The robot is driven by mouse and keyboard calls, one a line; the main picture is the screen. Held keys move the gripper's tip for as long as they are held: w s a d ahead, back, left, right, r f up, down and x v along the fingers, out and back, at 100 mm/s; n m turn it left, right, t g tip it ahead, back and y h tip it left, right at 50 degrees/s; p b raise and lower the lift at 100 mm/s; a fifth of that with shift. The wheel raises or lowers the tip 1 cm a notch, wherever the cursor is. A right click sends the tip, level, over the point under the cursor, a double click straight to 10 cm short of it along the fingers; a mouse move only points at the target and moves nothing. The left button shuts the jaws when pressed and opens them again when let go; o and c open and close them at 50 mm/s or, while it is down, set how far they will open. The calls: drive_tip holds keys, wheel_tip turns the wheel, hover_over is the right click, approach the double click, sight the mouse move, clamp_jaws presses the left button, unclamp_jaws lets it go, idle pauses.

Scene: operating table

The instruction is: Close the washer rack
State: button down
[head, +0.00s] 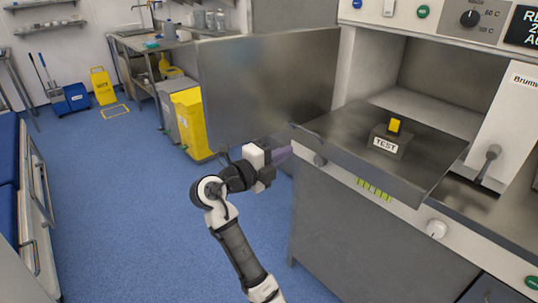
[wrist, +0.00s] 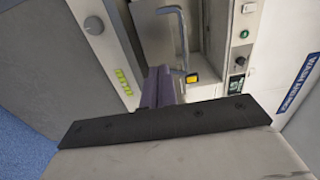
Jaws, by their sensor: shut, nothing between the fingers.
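The washer rack (head: 345,130) is a flat metal tray pulled out of the open washer chamber (head: 440,70) in the head view. A dark block labelled TEST with a yellow top (head: 391,139) sits on it. My gripper (head: 288,153) has purple fingers, shut and empty, at the rack's left front corner, below the open door panel. I cannot tell whether the fingers touch the rack. In the wrist view, the purple fingers (wrist: 160,88) show near a metal tray surface (wrist: 160,38) and the yellow block top (wrist: 191,77).
The large metal washer door (head: 265,85) stands open just above and behind my gripper. A front panel with a knob (head: 436,229) lies below the rack. A white handled unit (head: 505,120) stands to the right. Yellow bins (head: 192,120) stand farther back. Blue floor (head: 110,210) is clear at left.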

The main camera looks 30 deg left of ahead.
sight(309, 140)
drive_tip(key=p+x, duration=0.1)
drive_tip(key=x, duration=0.4)
drive_tip(key=shift+r+p, duration=0.15)
drive_tip(key=shift+p, duration=0.2)
drive_tip(key=shift+w+d+f, duration=0.1)
drive_tip(key=shift+w, duration=0.3)
drive_tip(key=shift+w+d+f, duration=0.1)
drive_tip(key=shift+w+d, duration=0.05)
drive_tip(key=shift+w, duration=0.2)
